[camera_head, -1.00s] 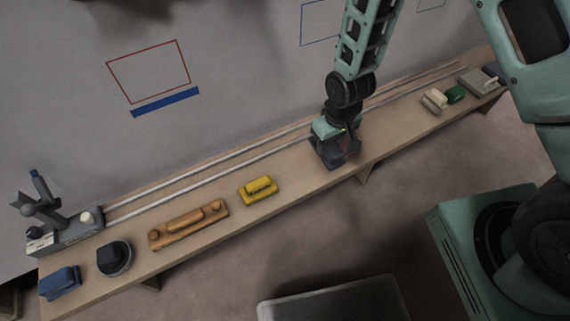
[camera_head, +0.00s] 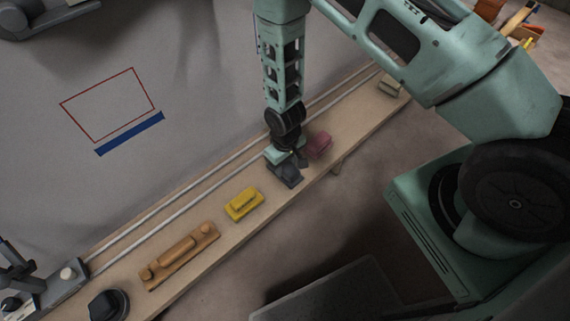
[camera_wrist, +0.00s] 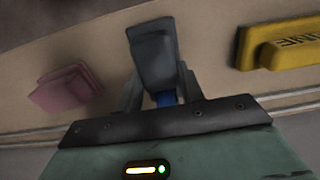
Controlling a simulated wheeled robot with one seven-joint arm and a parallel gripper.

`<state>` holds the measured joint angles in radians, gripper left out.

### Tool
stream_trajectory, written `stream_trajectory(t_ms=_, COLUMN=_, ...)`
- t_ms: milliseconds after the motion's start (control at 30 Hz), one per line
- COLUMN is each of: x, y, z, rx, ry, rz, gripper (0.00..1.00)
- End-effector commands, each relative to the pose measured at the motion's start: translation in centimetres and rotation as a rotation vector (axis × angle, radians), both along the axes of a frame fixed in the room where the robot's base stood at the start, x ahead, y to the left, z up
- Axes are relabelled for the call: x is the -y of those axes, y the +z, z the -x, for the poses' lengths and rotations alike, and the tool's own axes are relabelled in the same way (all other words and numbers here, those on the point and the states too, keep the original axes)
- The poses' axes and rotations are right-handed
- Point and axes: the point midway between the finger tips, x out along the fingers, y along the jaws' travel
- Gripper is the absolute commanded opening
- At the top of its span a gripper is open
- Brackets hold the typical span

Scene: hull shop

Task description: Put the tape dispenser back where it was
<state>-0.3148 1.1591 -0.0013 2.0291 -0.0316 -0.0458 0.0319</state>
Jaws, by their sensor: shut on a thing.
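My gripper (camera_head: 279,157) is shut on a dark grey piece (camera_head: 287,176), which I take to be the tape dispenser. In the wrist view the dark grey piece (camera_wrist: 155,55) sits between the two fingers of my gripper (camera_wrist: 160,88), with a bit of blue showing near its base. It is over the wooden bench (camera_head: 222,214), between the yellow block (camera_head: 243,204) and the pink block (camera_head: 318,145). I cannot tell whether it touches the bench top.
An orange-brown wooden tool (camera_head: 180,256), a dark round piece (camera_head: 107,305) and a grey stand (camera_head: 62,283) are on the bench at left. A pale block (camera_head: 389,86) is at the far end. Two pale rails (camera_head: 170,209) run along the wall side.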

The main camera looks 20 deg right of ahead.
Motion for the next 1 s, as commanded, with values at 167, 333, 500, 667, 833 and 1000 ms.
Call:
stream_trajectory(t_ms=167, x=0.0, y=-0.5, z=-0.1, rx=0.002, ry=0.000, rz=-0.001, gripper=0.18)
stream_trajectory(t_ms=333, x=0.0, y=-0.6, z=0.0, rx=0.001, ry=0.000, rz=0.000, gripper=0.18)
stream_trajectory(t_ms=500, x=0.0, y=-0.7, z=0.0, rx=0.001, ry=0.000, rz=0.000, gripper=0.60)
stream_trajectory(t_ms=667, x=0.0, y=-0.7, z=0.0, rx=0.001, ry=0.000, rz=0.000, gripper=0.60)
stream_trajectory(t_ms=833, x=0.0, y=-0.3, z=0.0, rx=0.001, ry=0.000, rz=0.000, gripper=0.60)
stream_trajectory(t_ms=1000, x=0.0, y=1.5, z=-0.1, rx=0.005, ry=0.000, rz=-0.002, gripper=0.60)
